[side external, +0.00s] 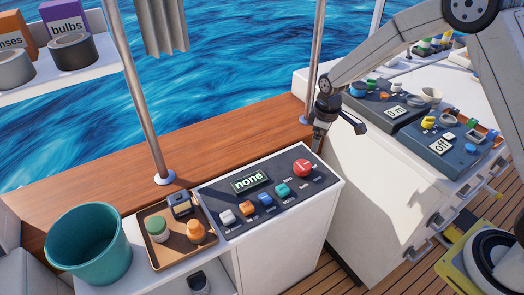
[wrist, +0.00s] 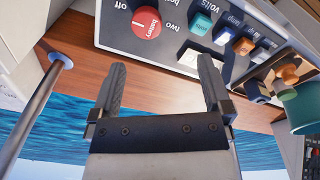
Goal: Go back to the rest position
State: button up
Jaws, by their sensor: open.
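My gripper (wrist: 163,78) is open and empty, its two grey fingers spread apart in the wrist view. In the side view my gripper (side external: 317,145) hangs pointing down, just behind the far right corner of the control panel (side external: 222,196). The panel carries a red round knob (side external: 303,168), a small screen reading "none" (side external: 250,181) and a row of coloured knobs. In the wrist view the panel appears upside down, with the red knob (wrist: 146,22) marked "battery" beyond the left finger. My fingers look apart from the knobs.
A wooden tray (side external: 158,262) with small bottles and a teal bucket (side external: 88,245) stand left of the panel. Metal poles (side external: 139,95) rise from the wooden ledge (side external: 100,178). More dark panels (side external: 440,150) lie at right. A shelf (side external: 60,85) holds boxes and rolls.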

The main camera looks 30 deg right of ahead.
jog(key=s+r+m+t, duration=0.1)
jog(key=s+r+m, duration=0.2)
jog(key=s, duration=0.7)
jog(key=s+a+r+m, duration=0.1)
jog(key=s+r+m, duration=0.2)
jog(key=s, duration=0.7)
jog(key=shift+s+r+t, duration=0.3)
jog(key=shift+r+t, duration=0.1)
jog(key=shift+r, duration=0.5)
jog(key=shift+a, duration=0.1)
